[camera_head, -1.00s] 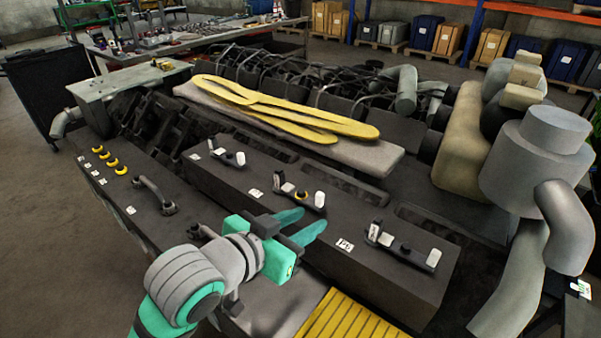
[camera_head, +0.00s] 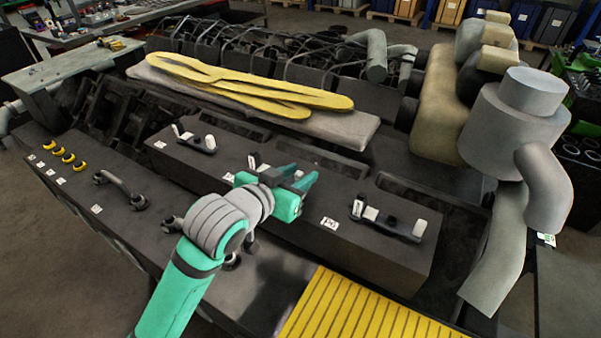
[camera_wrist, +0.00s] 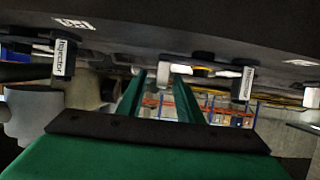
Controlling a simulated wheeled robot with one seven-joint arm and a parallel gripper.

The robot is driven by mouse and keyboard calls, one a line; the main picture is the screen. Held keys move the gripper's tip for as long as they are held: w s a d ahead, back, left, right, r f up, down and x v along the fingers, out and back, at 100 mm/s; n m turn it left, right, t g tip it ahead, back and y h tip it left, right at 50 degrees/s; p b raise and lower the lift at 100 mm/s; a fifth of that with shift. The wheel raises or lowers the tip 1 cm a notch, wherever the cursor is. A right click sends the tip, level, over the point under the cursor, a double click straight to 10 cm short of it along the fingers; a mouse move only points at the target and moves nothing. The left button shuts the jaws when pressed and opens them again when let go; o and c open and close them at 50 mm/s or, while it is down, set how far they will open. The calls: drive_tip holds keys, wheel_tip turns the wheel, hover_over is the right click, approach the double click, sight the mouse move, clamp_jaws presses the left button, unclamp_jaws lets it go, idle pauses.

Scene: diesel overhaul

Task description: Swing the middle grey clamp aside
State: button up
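The middle grey clamp sits on top of the long dark block (camera_head: 195,168) in the head view. My gripper and wrist hide most of it; a white end piece (camera_head: 254,161) shows just left of the gripper. My gripper (camera_head: 302,176) is at the middle clamp, with its green fingers apart. In the wrist view the fingers (camera_wrist: 158,78) are spread, with a small pale part (camera_wrist: 165,76) between their tips. I cannot tell whether they touch it. Similar clamps sit to the left (camera_head: 194,140) and right (camera_head: 388,222) on the block.
A grey curved handle (camera_head: 120,187) and yellow rings (camera_head: 62,154) lie on the lower deck at left. A yellow slatted panel (camera_head: 365,315) is at the front. Yellow gaskets (camera_head: 250,85) lie behind the block. Large grey pipes (camera_head: 520,120) stand at right.

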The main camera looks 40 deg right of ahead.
sight(287, 181)
drive_tip(key=shift+w+d+f, duration=0.2)
clamp_jaws()
idle(0.3)
drive_tip(key=m+g, duration=0.1)
drive_tip(key=a+m+g, duration=0.1)
drive_tip(key=m+g, duration=0.1)
drive_tip(key=a+m+g+h, duration=0.1)
drive_tip(key=g, duration=0.1)
drive_tip(key=shift+s+a+m, duration=0.1)
drive_tip(key=shift+m, duration=0.3)
drive_tip(key=m+g, duration=0.1)
drive_tip(key=g, duration=0.1)
drive_tip(key=a+m+g, duration=0.1)
drive_tip(key=shift+a+m+g, duration=0.1)
drive_tip(key=shift+m+g, duration=0.2)
drive_tip(key=shift+g, duration=0.1)
drive_tip(key=m+g+y, duration=0.1)
drive_tip(key=a+m+g+y, duration=0.1)
drive_tip(key=m+g, duration=0.1)
drive_tip(key=w+a+m+g, duration=0.1)
drive_tip(key=shift+m+g+y, duration=0.4)
drive_tip(key=shift+w+a+m+g+y, duration=0.15)
drive_tip(key=shift+a+m+g+y, duration=0.05)
drive_tip(key=shift+m+g+y, duration=0.2)
drive_tip(key=shift+w+a+m+g+y, duration=0.15)
drive_tip(key=shift+m+g+y, duration=0.15)
drive_tip(key=shift+m+y, duration=0.15)
